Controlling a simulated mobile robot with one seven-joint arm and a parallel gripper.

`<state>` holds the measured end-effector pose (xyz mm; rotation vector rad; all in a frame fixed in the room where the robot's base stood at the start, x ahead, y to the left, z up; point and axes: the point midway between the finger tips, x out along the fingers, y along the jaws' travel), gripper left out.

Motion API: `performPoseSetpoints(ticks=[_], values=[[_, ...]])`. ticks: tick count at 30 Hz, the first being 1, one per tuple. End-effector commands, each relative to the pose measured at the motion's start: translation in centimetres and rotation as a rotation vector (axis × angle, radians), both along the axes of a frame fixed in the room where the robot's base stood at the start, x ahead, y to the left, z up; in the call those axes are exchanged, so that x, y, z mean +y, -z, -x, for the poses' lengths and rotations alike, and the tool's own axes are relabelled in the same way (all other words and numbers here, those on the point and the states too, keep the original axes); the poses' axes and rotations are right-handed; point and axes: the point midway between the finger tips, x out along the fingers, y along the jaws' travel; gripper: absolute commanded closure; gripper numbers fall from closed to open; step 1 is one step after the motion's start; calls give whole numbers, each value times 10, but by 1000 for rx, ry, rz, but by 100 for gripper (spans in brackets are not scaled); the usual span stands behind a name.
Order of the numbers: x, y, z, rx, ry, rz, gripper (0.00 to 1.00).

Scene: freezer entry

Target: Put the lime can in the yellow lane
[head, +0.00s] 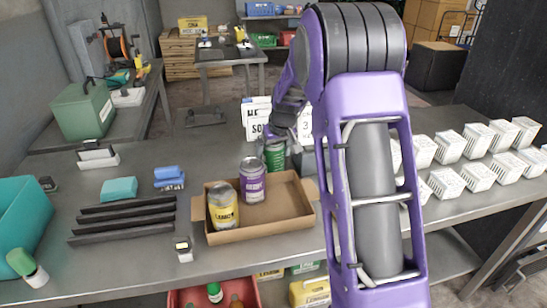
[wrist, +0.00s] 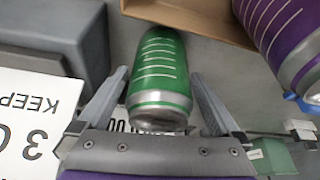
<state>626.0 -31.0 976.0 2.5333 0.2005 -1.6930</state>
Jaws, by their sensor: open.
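The green can (head: 275,155), which I take as the lime can, stands at the far edge of a cardboard tray. In the wrist view the green can (wrist: 158,75) is between the two spread fingers of my gripper (wrist: 157,85), with gaps at its sides. My gripper (head: 284,122) is partly hidden by my arm in the head view. A purple can (head: 252,180) and a yellow can (head: 223,207) stand in the tray. Several dark bars (head: 125,217) lie left of the tray; I cannot make out a yellow lane.
The cardboard tray (head: 262,226) is mid-table. A white sign (head: 256,118) stands behind the green can. Blue blocks (head: 168,177), a teal block (head: 120,190) and a teal bin (head: 20,222) are on the left.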

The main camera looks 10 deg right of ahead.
Motion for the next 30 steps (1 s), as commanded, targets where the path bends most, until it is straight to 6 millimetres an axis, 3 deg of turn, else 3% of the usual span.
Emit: performPoseSetpoints(ticks=[5, 21, 30], values=[[0, 0, 0, 0, 0, 0, 4], [0, -1, 0, 0, 0, 0, 100], [0, -8, -1, -4, 0, -1, 100]])
